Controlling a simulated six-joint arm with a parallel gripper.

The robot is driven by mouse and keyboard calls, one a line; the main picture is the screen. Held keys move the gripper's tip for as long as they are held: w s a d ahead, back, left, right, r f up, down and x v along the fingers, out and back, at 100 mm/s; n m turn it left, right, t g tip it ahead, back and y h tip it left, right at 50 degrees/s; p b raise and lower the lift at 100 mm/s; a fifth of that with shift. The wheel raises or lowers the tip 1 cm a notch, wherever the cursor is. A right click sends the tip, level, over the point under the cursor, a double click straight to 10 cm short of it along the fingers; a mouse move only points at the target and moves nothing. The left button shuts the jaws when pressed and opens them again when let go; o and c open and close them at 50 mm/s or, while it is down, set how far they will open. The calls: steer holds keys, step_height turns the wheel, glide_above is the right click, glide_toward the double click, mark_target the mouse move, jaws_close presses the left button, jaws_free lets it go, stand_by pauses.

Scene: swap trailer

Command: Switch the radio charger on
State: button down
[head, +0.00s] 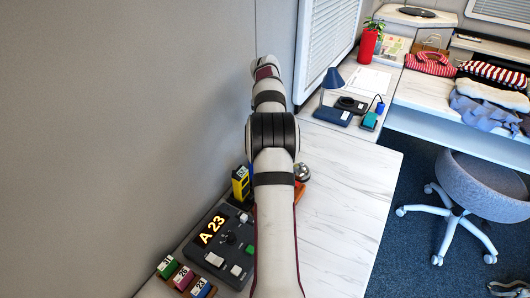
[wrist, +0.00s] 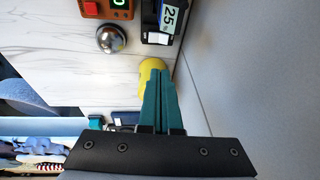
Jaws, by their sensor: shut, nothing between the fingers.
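A black unit with a "25" label (wrist: 168,18) and a black-and-white rocker switch (wrist: 157,38) is at the top of the wrist view, near the wall. I take it for the radio charger but cannot be sure; which way the rocker is set is unclear. My gripper (wrist: 158,78) is shut and empty, with its teal fingers pointing toward the desk below the switch in the picture, apart from it. A yellow rounded object (wrist: 150,66) is partly hidden behind the fingertips. In the head view a yellow-and-black device (head: 241,184) stands left of my arm, which hides my gripper there.
A control box reading "A 23" (head: 222,240) is nearer in the head view. A blue lamp (head: 333,80) stands farther back. The desk at right (head: 350,200) is clear.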

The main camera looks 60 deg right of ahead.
steer(key=x, duration=1.2)
steer(key=shift+w+a+f, duration=0.3)
steer(key=shift+w+a, duration=0.05)
steer(key=shift+w, duration=0.05)
steer(key=shift+w+f, duration=0.25)
steer(key=shift+f, duration=0.35)
steer(key=shift+w+f, duration=0.35)
steer(key=shift+f, duration=0.1)
steer(key=shift+s+r, duration=0.2)
steer(key=shift+s, duration=0.6)
